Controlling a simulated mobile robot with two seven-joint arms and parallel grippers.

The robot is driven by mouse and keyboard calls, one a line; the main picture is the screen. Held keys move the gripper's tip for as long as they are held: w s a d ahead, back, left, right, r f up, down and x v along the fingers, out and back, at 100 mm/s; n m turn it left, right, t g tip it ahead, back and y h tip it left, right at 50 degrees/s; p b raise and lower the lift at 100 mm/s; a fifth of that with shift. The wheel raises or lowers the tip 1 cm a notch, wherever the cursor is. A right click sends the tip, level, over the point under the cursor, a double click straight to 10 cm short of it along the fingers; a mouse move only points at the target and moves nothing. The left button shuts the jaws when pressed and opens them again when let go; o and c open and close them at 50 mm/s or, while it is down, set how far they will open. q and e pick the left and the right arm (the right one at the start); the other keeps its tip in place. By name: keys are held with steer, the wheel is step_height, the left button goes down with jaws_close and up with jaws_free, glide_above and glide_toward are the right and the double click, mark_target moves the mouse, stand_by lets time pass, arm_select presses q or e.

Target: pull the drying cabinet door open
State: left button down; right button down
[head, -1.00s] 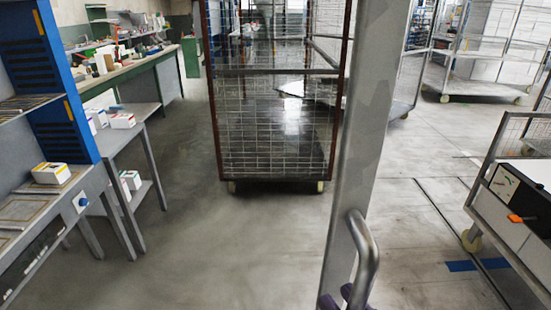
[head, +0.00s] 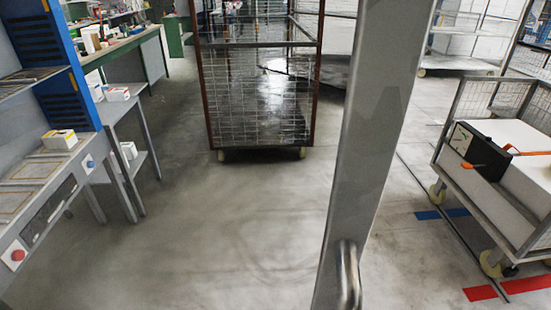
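The drying cabinet door (head: 375,130) shows nearly edge-on as a tall, narrow grey metal panel, running from the top right of centre down to the bottom middle. Its bar handle (head: 348,275) is at the bottom edge of the head view, and its lower end is cut off. The cabinet body is not clearly visible, so I cannot tell how far the door stands from it. Neither of my grippers is in the head view, and whether one is on the handle below the frame is hidden.
A mesh cage trolley (head: 262,95) stands ahead on the grey floor (head: 240,220), which is clear in the middle. Grey workbenches with small boxes (head: 60,140) line the left. A low cart (head: 500,190) stands at the right, beside blue and red floor tape (head: 505,289).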

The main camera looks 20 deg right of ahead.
steer(key=shift+f, duration=0.1)
steer(key=c, duration=0.8)
jaws_free()
steer(key=s+b, duration=0.2)
steer(key=s, duration=0.8)
steer(key=shift+d+b, duration=0.3)
steer(key=shift+d, duration=0.1)
